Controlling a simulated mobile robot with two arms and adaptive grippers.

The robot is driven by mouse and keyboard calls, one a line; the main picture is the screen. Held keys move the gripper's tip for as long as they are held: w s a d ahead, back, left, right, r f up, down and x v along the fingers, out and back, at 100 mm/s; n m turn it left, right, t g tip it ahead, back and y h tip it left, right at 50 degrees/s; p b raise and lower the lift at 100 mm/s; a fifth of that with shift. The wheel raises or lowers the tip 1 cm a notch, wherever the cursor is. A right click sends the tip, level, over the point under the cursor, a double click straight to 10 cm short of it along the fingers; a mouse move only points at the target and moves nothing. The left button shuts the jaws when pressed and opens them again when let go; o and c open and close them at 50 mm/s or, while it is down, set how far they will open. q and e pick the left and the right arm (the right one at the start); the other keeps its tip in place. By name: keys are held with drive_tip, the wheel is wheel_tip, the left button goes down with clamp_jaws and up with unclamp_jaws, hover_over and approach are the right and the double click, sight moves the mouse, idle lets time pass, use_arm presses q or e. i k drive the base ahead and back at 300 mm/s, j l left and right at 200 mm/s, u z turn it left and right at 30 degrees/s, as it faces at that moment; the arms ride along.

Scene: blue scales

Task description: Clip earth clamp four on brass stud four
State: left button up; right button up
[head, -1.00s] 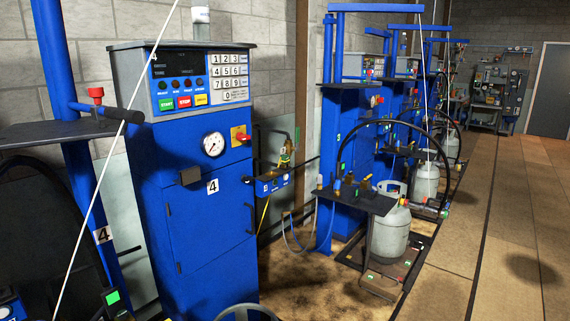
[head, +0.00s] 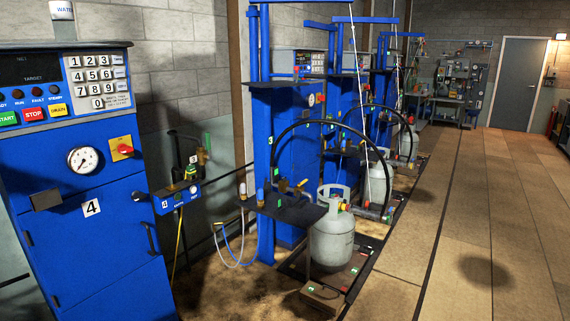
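Neither gripper is in the head view. The blue scale cabinet numbered 4 (head: 92,208) stands at the left, cut off by the picture edge. Just right of it, a small blue wall box marked 4 (head: 178,196) has a brass-coloured fitting (head: 202,157) above it and a yellow cable (head: 178,240) hanging below. I cannot tell whether earth clamp four or brass stud four is among these small parts.
A grey gas cylinder (head: 331,240) stands on a low scale platform beside a dark shelf (head: 287,209). More blue stations recede behind it. The tan floor (head: 440,250) on the right is open, up to a grey door (head: 524,82).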

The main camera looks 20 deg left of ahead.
sight(191, 173)
drive_tip(key=i+l+z, duration=0.1)
drive_tip(key=i, duration=0.35)
drive_tip(key=i+l+z, duration=0.1)
drive_tip(key=i+l, duration=0.15)
drive_tip(key=i, duration=0.2)
drive_tip(key=i+l, duration=0.1)
drive_tip(key=i, duration=0.35)
drive_tip(key=i+u, duration=0.25)
drive_tip(key=u, duration=0.2)
drive_tip(key=i+u, duration=0.25)
drive_tip(key=u, duration=0.2)
drive_tip(key=i+l+u, duration=0.15)
drive_tip(key=u, duration=0.3)
drive_tip(key=i+l+u, duration=0.25)
drive_tip(key=u, duration=0.2)
drive_tip(key=i+l+u, duration=0.1)
drive_tip(key=i+u, duration=0.2)
drive_tip(key=u, duration=0.15)
drive_tip(key=i+l+u, duration=0.2)
drive_tip(key=u, duration=0.25)
drive_tip(key=i+l+u, duration=0.25)
drive_tip(key=u, duration=0.2)
drive_tip(key=l, duration=0.1)
